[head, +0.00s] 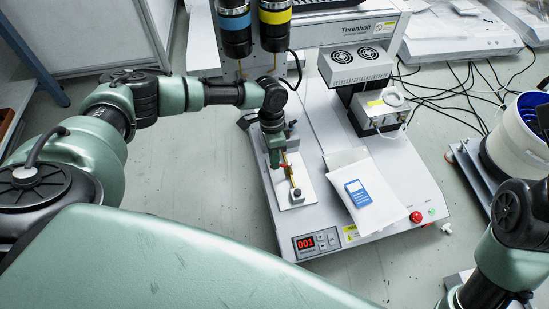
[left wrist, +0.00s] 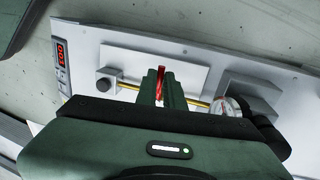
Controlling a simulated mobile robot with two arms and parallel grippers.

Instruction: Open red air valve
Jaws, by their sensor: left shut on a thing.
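The red air valve handle (left wrist: 161,82) stands between the fingers of my left gripper (left wrist: 162,90) in the left wrist view. It sits on a thin brass pipe (left wrist: 128,86) mounted on a white plate. In the head view the red valve (head: 284,171) shows just under my left gripper (head: 278,160), which reaches down over the plate. My left gripper is shut on the red handle, and its fingers hide part of it. A round gauge (left wrist: 228,107) is beside the gripper on the pipe's right. My right gripper is not in view; only part of my right arm shows at lower right.
The machine base (head: 378,205) carries a red display (head: 306,243), a red button (head: 416,217) and a bag with a blue label (head: 358,193). A fan box (head: 356,66) and gantry tools stand behind. A white bucket (head: 520,130) and cables lie at right.

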